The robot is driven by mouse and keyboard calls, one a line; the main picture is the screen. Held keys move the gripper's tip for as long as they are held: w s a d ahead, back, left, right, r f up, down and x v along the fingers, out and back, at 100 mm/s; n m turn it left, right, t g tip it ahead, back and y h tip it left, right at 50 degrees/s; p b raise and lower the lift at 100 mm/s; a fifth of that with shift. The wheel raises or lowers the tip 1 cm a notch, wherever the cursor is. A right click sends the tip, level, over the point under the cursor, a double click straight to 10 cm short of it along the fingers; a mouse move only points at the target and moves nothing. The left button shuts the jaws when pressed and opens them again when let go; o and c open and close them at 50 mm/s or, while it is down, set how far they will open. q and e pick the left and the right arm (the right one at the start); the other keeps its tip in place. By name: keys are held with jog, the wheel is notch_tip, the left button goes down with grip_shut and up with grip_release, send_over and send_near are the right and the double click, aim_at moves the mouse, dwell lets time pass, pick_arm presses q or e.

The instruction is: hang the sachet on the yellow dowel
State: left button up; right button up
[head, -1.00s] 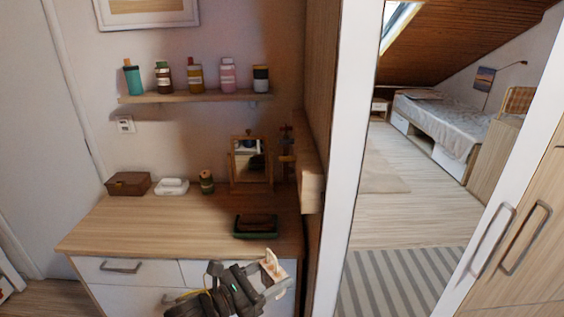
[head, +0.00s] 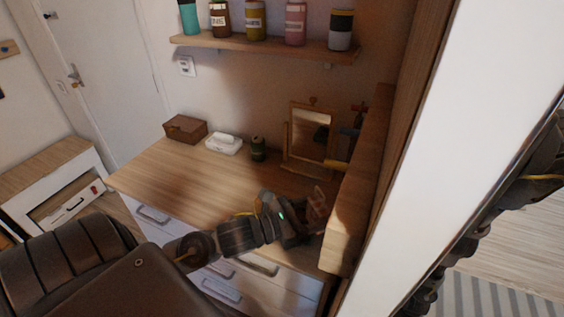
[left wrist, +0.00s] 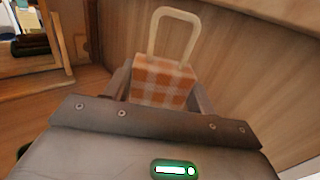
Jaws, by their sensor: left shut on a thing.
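The sachet (left wrist: 163,78) is orange and white checked with a stiff cream loop (left wrist: 176,16) standing up from its top. My left gripper (left wrist: 160,92) is shut on its lower part, a finger on each side. In the head view the sachet (head: 316,205) is above the dresser's right end, beside the wooden side panel. A short yellow peg, apparently the yellow dowel (head: 337,165), shows right of the mirror, behind and above the sachet. The sachet is apart from it. My right gripper is not in view.
A framed tabletop mirror (head: 309,136) stands close left of the pegs. The side panel (head: 357,185) bounds the right. A brown box (head: 185,129), white case (head: 224,143) and dark green spool (head: 258,148) stand along the back. A shelf (head: 262,47) with bottles hangs above.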

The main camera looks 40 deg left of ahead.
aim_at(314, 202)
pick_arm(q)
jog(key=r+m+g+h, duration=0.1)
jog(key=a+r+m+g+h, duration=0.1)
jog(key=r, duration=0.1)
jog(key=shift+w+g+h, duration=0.1)
jog(key=shift+g+h, duration=0.3)
jog(key=s+a+r+m+g+h, duration=0.3)
jog(key=a+r+g, duration=0.3)
jog(key=g, duration=0.3)
jog(key=shift+s+a+r+m+h+b, duration=0.15)
jog(key=shift+a+r+m+h+b, duration=0.2)
jog(key=shift+a+m, duration=0.5)
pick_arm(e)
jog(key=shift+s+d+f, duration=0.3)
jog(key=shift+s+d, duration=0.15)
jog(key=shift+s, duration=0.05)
pick_arm(q)
jog(key=shift+d+r, duration=0.1)
jog(key=shift+d, duration=0.1)
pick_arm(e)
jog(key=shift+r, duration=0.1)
